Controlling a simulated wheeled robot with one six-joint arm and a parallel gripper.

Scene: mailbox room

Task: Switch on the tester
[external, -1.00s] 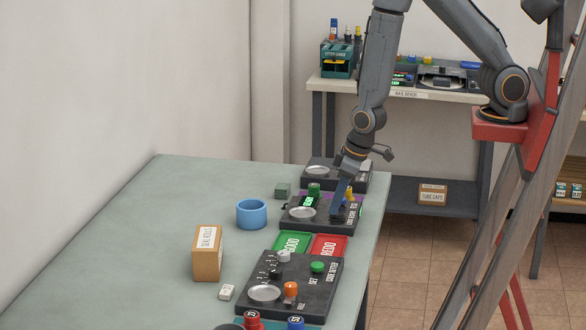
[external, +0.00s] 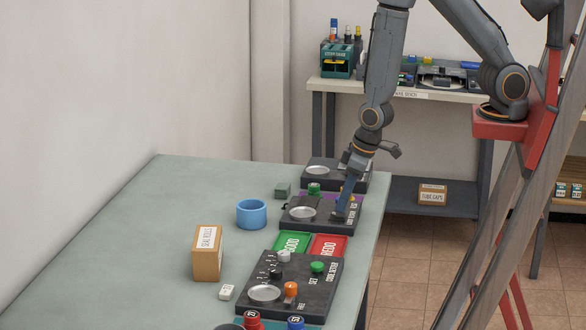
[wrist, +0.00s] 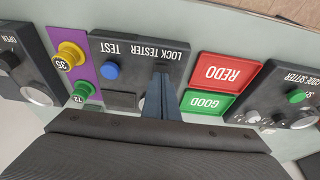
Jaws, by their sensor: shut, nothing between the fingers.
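The lock tester (external: 318,226) is a dark box on the green table, with a round metal dish (external: 302,213). In the wrist view the tester (wrist: 138,61) shows its name, a blue TEST button (wrist: 110,71) and a dark, unlit screen (wrist: 121,100). My gripper (external: 341,215) points down at the tester's right part. In the wrist view its shut fingers (wrist: 158,92) are over the panel near the red and green trays, apart from the blue button. They hide part of the panel, and no switch shows clearly. I cannot tell whether the tips touch it.
Green GOOD (external: 291,242) and red REDO (external: 328,245) trays lie beside the tester. A code setter (external: 322,290) stands nearer the camera. A yellow knob (wrist: 68,56) and a green one (wrist: 80,91) sit on a purple strip. A blue ring (external: 251,215) and a carton (external: 207,254) stand left.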

